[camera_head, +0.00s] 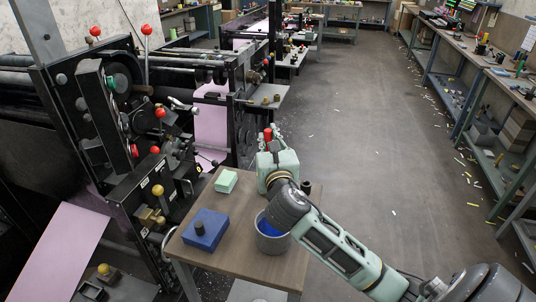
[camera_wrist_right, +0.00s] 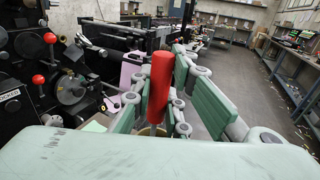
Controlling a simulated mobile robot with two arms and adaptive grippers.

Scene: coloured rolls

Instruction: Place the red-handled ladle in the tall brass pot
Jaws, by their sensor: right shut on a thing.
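The ladle's red handle (camera_wrist_right: 161,82) stands upright between the pads of my right gripper (camera_wrist_right: 158,100) in the right wrist view. Its red tip (camera_head: 267,134) also shows in the head view, at the far end of my right gripper (camera_head: 273,144). That gripper is shut on the ladle, above the far edge of the small table. A brass-coloured rim (camera_wrist_right: 146,132) shows partly below the handle in the wrist view, probably the pot. The ladle's bowl is hidden, so I cannot tell whether it is inside the rim. My left gripper is not in view.
The small wooden table (camera_head: 238,262) bears a blue block (camera_head: 205,231), a pale green block (camera_head: 227,181) and a grey can with blue inside (camera_head: 272,240). A black machine with red knobs (camera_head: 90,95) stands close at left. Open floor (camera_head: 370,130) lies beyond the arm.

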